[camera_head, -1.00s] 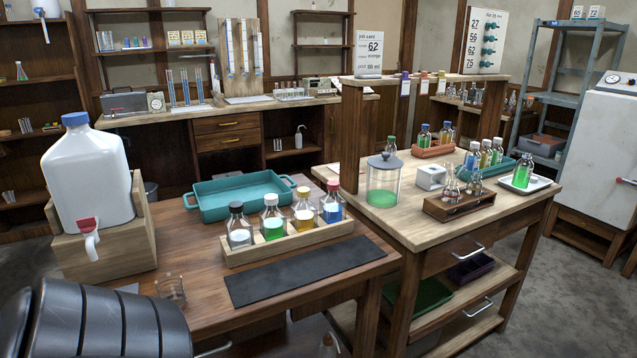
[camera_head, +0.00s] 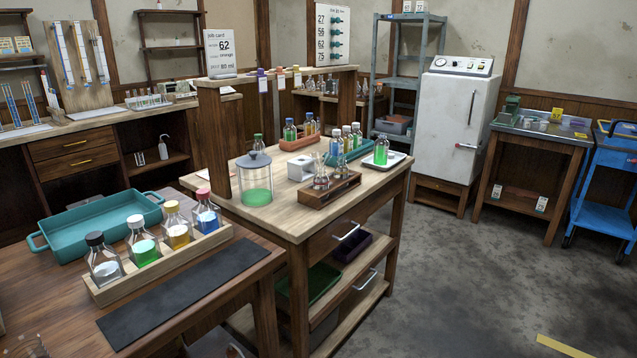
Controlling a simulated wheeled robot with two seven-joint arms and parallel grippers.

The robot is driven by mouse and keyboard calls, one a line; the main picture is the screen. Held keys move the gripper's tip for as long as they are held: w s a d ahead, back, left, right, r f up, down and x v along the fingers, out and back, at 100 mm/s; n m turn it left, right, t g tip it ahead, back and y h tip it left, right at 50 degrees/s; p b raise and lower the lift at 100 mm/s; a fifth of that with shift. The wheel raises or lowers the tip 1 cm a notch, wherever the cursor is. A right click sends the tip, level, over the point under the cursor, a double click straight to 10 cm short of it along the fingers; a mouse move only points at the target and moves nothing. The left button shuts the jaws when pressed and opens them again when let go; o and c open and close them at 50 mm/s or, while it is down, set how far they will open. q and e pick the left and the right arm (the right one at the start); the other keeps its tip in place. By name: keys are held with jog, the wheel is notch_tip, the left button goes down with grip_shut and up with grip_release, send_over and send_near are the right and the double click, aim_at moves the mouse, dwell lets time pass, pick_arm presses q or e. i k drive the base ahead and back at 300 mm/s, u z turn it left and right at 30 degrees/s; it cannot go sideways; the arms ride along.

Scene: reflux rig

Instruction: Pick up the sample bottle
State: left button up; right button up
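Several bottles show, and I cannot tell from the picture which is the sample bottle. A bottle of green liquid (camera_head: 381,151) stands upright alone on a small white tray (camera_head: 400,157) at the workbench's right end. On the nearer table, a wooden rack (camera_head: 165,262) holds a black-capped bottle of pale contents (camera_head: 104,265), a white-capped green one (camera_head: 143,246), a yellow-capped yellow one (camera_head: 178,231) and a red-capped blue one (camera_head: 206,216). More small bottles stand upright in the orange tray (camera_head: 297,143) and teal tray (camera_head: 346,155) behind. Neither gripper is in view.
A lidded glass jar of green liquid (camera_head: 255,180) and a wooden flask holder (camera_head: 330,192) stand on the workbench. A teal tray (camera_head: 97,224) and dark mat (camera_head: 185,295) lie on the nearer table. Floor (camera_head: 450,270) to the right is clear, before a white cabinet (camera_head: 456,130).

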aim_at(381, 145)
jog(key=k, duration=0.75)
jog(key=z, duration=1.4)
jog(key=i, duration=2.5)
jog(key=u, duration=1.4)
jog(key=i, duration=1.3)
jog(key=u, duration=1.25)
